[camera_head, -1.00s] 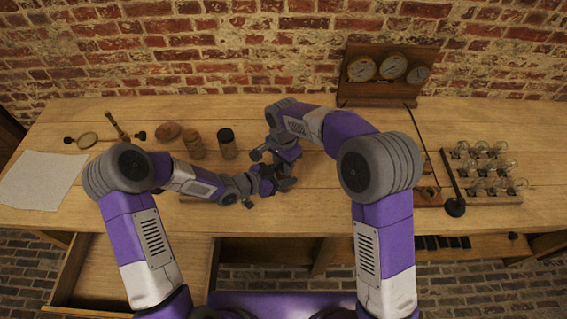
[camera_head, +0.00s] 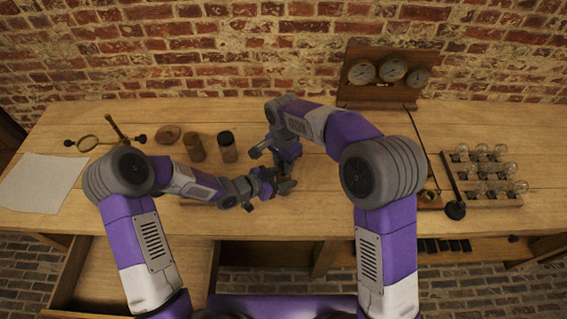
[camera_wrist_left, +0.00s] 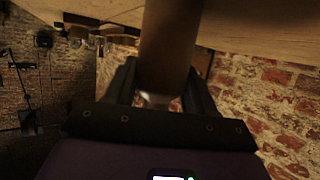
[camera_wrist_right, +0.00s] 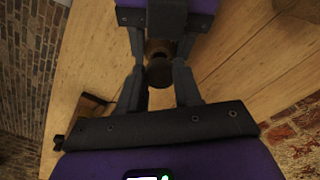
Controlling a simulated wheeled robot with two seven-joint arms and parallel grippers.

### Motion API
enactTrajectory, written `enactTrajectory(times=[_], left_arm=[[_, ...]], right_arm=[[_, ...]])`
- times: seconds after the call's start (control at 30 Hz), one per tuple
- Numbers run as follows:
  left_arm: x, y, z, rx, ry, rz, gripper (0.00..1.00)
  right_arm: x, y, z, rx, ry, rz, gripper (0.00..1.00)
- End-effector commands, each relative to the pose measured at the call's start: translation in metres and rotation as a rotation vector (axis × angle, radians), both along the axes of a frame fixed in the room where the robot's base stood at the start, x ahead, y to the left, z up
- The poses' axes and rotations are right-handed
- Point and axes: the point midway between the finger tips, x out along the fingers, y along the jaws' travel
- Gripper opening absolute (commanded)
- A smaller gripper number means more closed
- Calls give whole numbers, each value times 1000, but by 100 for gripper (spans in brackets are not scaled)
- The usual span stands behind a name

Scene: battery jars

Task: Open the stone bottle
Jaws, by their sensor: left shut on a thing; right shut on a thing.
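My left gripper (camera_head: 268,182) is shut on a brown cylindrical bottle (camera_wrist_left: 168,45), which stands between its fingers in the left wrist view. I take it for the stone bottle. In the head view the two grippers meet above the front middle of the table and mostly hide it. My right gripper (camera_head: 287,184) is shut on the bottle's round dark top (camera_wrist_right: 158,72), seen end-on in the right wrist view. My left gripper (camera_wrist_right: 160,18) shows just beyond it there. Whether the top is apart from the body cannot be told.
Two jars, one brown (camera_head: 195,147) and one dark-capped (camera_head: 227,146), stand on the table (camera_head: 330,205) behind my left forearm. A round brown disc (camera_head: 168,134) lies near them. A gauge stand (camera_head: 385,75) is at the back, and a bulb rack (camera_head: 490,175) at the right.

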Motion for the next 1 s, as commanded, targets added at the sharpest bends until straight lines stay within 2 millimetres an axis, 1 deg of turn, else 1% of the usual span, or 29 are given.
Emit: enactTrajectory(times=[0.27,0.5,0.57,0.67,0.83,0.87,1.0], left_arm=[[0,0,0,0,-1,0,0],[0,0,0,-1,-1,0,0],[0,0,0,-1,-1,0,0],[0,0,0,0,-1,0,0],[0,0,0,0,-1,0,0],[0,0,0,0,-1,0,56],[0,0,0,-1,-1,0,77]], right_arm=[[0,0,3,1,-1,0,0],[0,0,32,1,-1,0,0],[0,0,37,1,-1,0,0],[0,0,40,0,0,0,0],[0,0,40,0,1,0,0],[0,0,40,0,1,0,0],[0,0,40,0,1,0,0]])
